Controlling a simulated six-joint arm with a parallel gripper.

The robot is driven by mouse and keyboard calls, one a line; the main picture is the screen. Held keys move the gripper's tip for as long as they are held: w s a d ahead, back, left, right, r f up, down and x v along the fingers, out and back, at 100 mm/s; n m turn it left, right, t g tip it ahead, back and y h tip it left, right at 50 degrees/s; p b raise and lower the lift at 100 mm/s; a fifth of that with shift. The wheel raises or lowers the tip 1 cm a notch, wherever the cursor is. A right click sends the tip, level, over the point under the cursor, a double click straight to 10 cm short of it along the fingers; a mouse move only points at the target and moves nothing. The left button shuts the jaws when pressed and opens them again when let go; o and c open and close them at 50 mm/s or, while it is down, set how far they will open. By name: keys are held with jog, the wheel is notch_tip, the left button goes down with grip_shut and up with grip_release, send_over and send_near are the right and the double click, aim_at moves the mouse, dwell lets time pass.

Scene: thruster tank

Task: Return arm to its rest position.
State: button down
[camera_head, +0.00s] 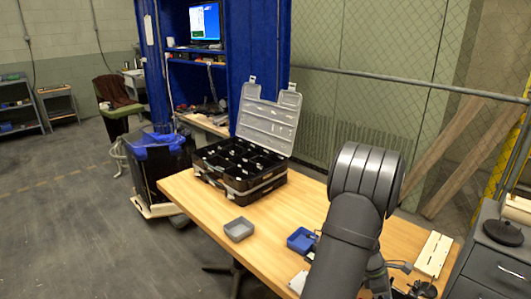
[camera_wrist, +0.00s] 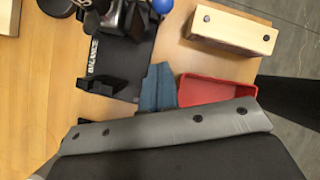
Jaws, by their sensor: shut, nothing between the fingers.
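My arm (camera_head: 350,225) shows in the head view as a thick dark grey link with a ribbed rounded joint, standing over the right part of the wooden table (camera_head: 182,187). Its lower end runs out of the bottom of the frame. The wrist view looks down at the table from close above. I see no held object.
An open black case (camera_head: 238,190) with a raised clear lid stands on the table. A grey bin (camera_head: 239,229) and a blue bin (camera_head: 301,240) are nearby. The wrist view shows a red tray (camera_wrist: 215,92) and a wooden block (camera_wrist: 232,30). The left floor is open.

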jog(key=shift+w+a+f+g+h, duration=0.15)
jog(key=shift+a+f+g+h, duration=0.05)
jog(key=shift+f+g+h, duration=0.35)
jog(key=shift+w+a+f+g+h, duration=0.15)
jog(key=shift+f+g+h, duration=0.3)
jog(key=shift+f, duration=0.1)
jog(key=s+a+r+t+h, duration=0.1)
jog(key=a+r+t, duration=0.1)
jog(key=a+r, duration=0.3)
jog(key=s+a+r+t, duration=0.1)
jog(key=a+r, duration=0.2)
jog(key=r, duration=0.4)
jog(key=shift+n, duration=0.4)
jog(key=x, duration=1)
jog(key=shift+w+d, duration=0.3)
jog(key=shift+s+d+r, duration=0.1)
jog(key=shift+d, duration=0.45)
jog(key=shift+s+d+r, duration=0.1)
jog(key=shift+s+d, duration=0.05)
jog(key=shift+d, duration=0.45)
jog(key=shift+s+d, duration=0.1)
jog(key=shift+d, duration=0.6)
jog(key=shift+t, duration=0.3)
